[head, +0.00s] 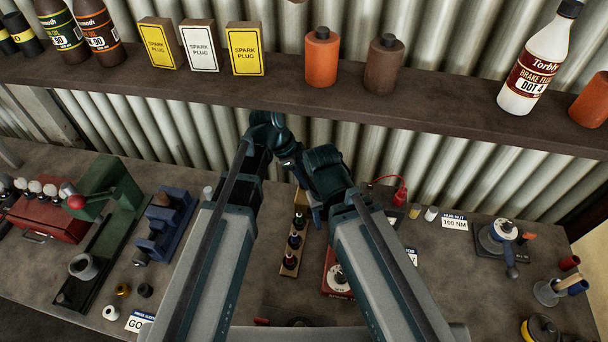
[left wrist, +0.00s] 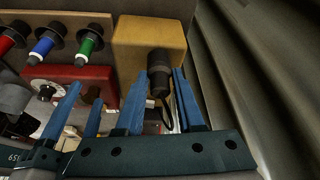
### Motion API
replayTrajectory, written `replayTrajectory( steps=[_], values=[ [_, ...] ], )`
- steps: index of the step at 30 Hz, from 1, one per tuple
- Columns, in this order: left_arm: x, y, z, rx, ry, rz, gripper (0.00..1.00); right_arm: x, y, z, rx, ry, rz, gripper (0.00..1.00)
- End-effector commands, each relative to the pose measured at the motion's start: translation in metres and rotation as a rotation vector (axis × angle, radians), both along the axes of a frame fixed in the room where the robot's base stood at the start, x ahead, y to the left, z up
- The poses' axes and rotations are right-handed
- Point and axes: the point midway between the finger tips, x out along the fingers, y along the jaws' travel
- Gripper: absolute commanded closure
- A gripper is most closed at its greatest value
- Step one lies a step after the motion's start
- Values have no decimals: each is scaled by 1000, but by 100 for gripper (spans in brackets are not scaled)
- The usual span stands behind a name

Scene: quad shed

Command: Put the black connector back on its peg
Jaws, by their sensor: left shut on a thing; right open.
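The black connector (left wrist: 159,72) shows in the left wrist view between the blue fingers of my left gripper (left wrist: 160,78). The gripper is shut on it, and a thin black cable loops below. Behind the connector is a tan wooden block (left wrist: 135,40). I cannot tell whether the connector touches the block. I cannot make out its peg. Two more blue fingers, apparently my right gripper (left wrist: 87,94), stand apart to the left, open and empty. In the head view, my wrists and forearms hide the connector and most of both grippers.
A wooden strip (head: 289,265) with coloured plugs stands on the bench, beside a red box (head: 329,284). A red clip (head: 401,194) lies right of my arms. A shelf (head: 200,88) with bottles and boxes crosses above, before a corrugated wall. My two arms are close together.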

Motion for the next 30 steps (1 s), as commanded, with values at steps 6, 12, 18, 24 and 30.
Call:
replayTrajectory(
  steps=[6,12,18,24,30],
  values=[
    [0,0,-7,0,0,0,60,0,0,-7,0,0,0,50],
    [0,0,-9,0,0,0,28,0,0,-9,0,0,0,50],
    [0,0,-9,0,0,0,26,0,0,-9,0,0,0,50],
    [0,0,-9,0,0,0,3,0,0,-9,0,0,0,50],
    [0,0,-9,0,0,0,3,0,0,-9,0,0,-1,50]
  ],
)
